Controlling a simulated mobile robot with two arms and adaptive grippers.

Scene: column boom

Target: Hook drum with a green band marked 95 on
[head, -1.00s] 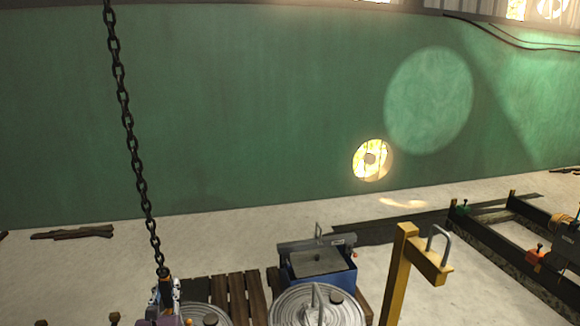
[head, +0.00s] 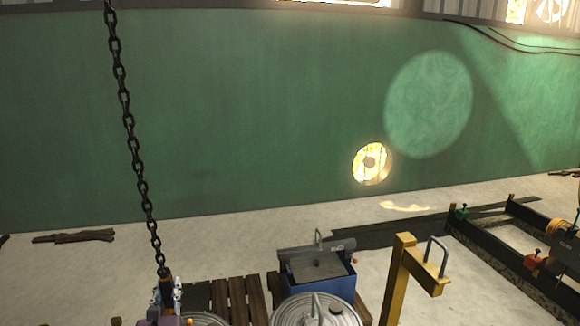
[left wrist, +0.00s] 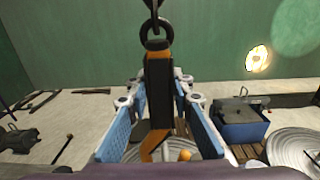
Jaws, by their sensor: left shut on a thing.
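My left gripper (head: 168,303) is at the lower left of the head view, at the bottom of the hanging chain (head: 130,140). In the left wrist view its blue-padded fingers (left wrist: 160,122) are on both sides of a black and orange hook block (left wrist: 158,75), and the orange hook tip (left wrist: 151,144) points down. A grey drum lid (head: 205,320) lies below the gripper, partly hidden. A second grey drum (head: 290,312) with a lifting loop stands to its right. I see no green band or number 95; the drum sides are out of view. My right gripper is not in view.
A blue box (head: 325,282) stands behind the drums beside a wooden pallet (head: 237,295). A yellow post with a hooked arm (head: 397,275) stands right of the drums. Dark rails (head: 500,255) lie at the right. The floor before the green wall is mostly clear.

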